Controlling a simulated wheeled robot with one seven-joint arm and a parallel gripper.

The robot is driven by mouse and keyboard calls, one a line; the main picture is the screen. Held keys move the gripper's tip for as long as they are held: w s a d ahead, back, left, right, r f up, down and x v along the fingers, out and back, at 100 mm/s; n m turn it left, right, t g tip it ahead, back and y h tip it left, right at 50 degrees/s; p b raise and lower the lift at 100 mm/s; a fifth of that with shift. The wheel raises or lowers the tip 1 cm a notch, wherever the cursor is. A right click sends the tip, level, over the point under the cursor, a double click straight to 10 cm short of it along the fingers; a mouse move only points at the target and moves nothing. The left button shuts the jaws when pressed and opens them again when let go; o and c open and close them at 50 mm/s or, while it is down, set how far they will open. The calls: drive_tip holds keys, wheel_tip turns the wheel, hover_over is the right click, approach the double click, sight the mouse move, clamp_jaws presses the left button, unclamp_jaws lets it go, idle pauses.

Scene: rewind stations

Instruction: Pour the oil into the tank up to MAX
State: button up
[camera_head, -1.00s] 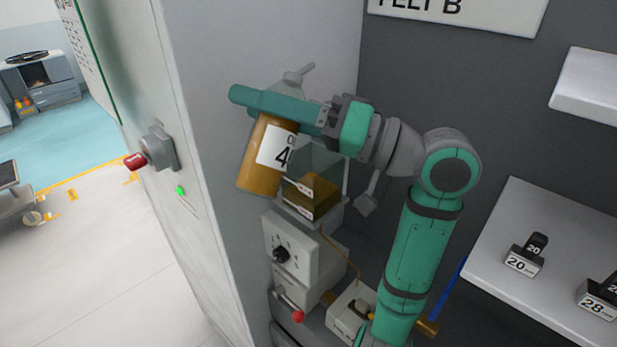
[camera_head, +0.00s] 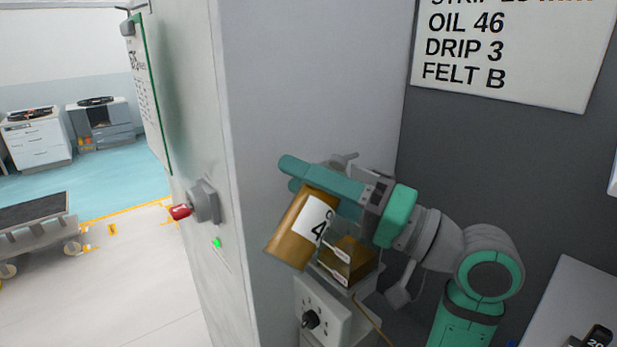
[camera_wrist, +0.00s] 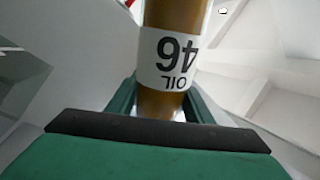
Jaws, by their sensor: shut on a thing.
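My gripper (camera_head: 290,174) is shut on the amber oil bottle (camera_head: 290,238), whose white label reads OIL 46 in the wrist view (camera_wrist: 168,62). The bottle is tilted, its lower end down to the left and its upper part behind my fingers. A grey spout-like piece (camera_head: 343,160) shows above the fingers. I see no stream of oil.
A dial box (camera_head: 322,312) is below the tank. A wall sign (camera_head: 510,50) lists OIL 46. A cabinet side with a red-handled switch (camera_head: 190,210) stands at left. A light shelf (camera_head: 575,300) is at lower right.

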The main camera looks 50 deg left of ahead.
drive_tip(key=shift+s+f+m, duration=0.15)
drive_tip(key=shift+f+m, duration=0.2)
drive_tip(key=shift+m, duration=0.55)
drive_tip(key=shift+t, duration=0.3)
drive_tip(key=shift+f, duration=0.1)
idle(0.6)
drive_tip(key=shift+f+m+y, duration=0.35)
drive_tip(key=shift+m+y, duration=0.05)
drive_tip(key=shift+m, duration=0.5)
drive_tip(key=shift+f, duration=0.1)
idle(1.5)
drive_tip(key=shift+f+m+t, duration=0.5)
drive_tip(key=shift+m, duration=0.4)
drive_tip(key=shift+w, duration=0.2)
idle(2.5)
